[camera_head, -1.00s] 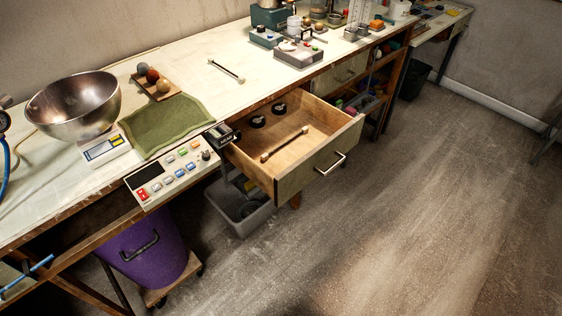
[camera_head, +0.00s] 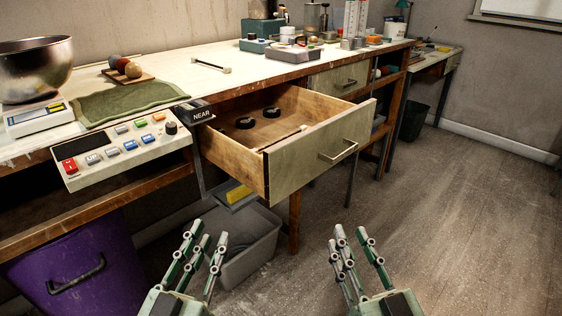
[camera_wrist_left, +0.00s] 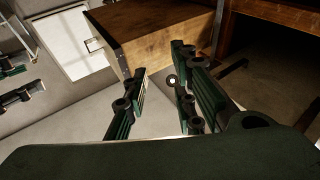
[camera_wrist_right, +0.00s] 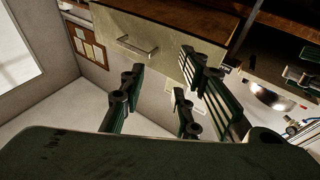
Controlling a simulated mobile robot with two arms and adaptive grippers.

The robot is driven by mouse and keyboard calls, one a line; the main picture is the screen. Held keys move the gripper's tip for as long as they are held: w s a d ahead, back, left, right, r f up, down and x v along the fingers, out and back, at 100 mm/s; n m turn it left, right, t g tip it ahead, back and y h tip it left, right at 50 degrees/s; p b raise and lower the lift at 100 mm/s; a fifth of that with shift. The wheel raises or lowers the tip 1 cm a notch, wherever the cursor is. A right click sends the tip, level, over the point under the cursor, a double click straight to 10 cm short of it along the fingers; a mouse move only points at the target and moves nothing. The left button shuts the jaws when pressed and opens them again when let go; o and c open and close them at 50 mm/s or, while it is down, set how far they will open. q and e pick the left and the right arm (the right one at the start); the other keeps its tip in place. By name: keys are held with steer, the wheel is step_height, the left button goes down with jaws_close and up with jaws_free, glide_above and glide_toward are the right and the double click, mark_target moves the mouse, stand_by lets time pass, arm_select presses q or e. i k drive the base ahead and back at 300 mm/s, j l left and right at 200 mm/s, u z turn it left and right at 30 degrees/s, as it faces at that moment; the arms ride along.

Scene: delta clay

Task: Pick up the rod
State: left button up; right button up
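One rod (camera_head: 284,138) lies inside the open drawer (camera_head: 322,150), partly hidden by the drawer's front panel. A second rod (camera_head: 211,66), pale with dark ends, lies on the bench top behind the drawer. My left gripper (camera_head: 203,240) is open and empty, below and in front of the drawer. My right gripper (camera_head: 357,240) is open and empty, to the right in front of the drawer. The drawer's underside and side show in the left wrist view (camera_wrist_left: 165,40). The drawer front shows in the right wrist view (camera_wrist_right: 165,45). Neither wrist view shows a rod.
Two black round items (camera_head: 258,117) lie in the drawer. A control panel (camera_head: 120,148) and a steel bowl (camera_head: 36,70) are on the bench at left. A grey bin (camera_head: 250,245) and a purple bin (camera_head: 80,268) stand below. The floor at right is clear.

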mark_target(304, 128)
steer(key=k+j+z, duration=0.1)
steer(key=j+z, duration=0.2)
steer(key=k+j+z, duration=0.25)
steer(key=j, duration=0.15)
steer(key=k+j+z, duration=0.1)
steer(key=j+z, duration=0.2)
